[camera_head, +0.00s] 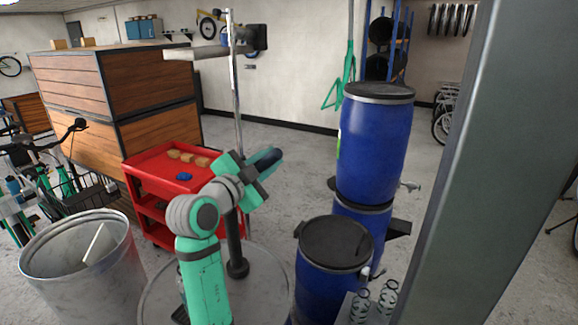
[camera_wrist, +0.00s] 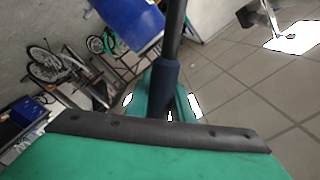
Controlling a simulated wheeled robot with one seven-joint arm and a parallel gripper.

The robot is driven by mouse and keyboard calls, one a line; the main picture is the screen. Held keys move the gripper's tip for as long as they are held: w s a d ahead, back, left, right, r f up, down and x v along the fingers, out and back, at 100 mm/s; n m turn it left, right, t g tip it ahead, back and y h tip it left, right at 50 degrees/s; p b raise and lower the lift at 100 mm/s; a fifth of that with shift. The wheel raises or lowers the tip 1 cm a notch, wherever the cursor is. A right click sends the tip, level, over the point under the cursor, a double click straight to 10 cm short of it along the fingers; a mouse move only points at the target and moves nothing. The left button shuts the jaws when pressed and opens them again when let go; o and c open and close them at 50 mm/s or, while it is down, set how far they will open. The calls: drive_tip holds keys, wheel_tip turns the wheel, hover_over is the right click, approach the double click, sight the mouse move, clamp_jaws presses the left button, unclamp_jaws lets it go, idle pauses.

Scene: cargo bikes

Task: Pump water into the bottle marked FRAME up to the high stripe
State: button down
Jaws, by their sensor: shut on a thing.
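My gripper (camera_head: 266,165) is raised in front of the red cart and to the left of the blue drums. It is shut on a dark blue handle (camera_head: 268,157). In the wrist view the handle (camera_wrist: 160,78) sits between the green fingers, and a dark rod (camera_wrist: 175,32) runs on from it toward the top. I cannot tell what the rod belongs to. I make out no bottle marked FRAME and no stripe in either view.
An upper blue drum (camera_head: 372,145) with a tap (camera_head: 410,187) stands behind a lower blue drum (camera_head: 325,283). A red cart (camera_head: 150,188) holds small items. A metal bin (camera_head: 75,285) stands left, a grey pillar (camera_head: 500,180) right. Some floor behind is clear.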

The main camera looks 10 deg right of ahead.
drive_tip(key=shift+r, duration=0.25)
drive_tip(key=c, duration=1.5)
unclamp_jaws()
drive_tip(key=shift+w, duration=0.1)
drive_tip(key=shift+c, duration=0.2)
drive_tip(key=shift+f, duration=0.1)
drive_tip(key=shift+a, duration=0.1)
drive_tip(key=v, duration=1)
drive_tip(key=shift+s+a, duration=0.25)
drive_tip(key=shift+s, duration=0.05)
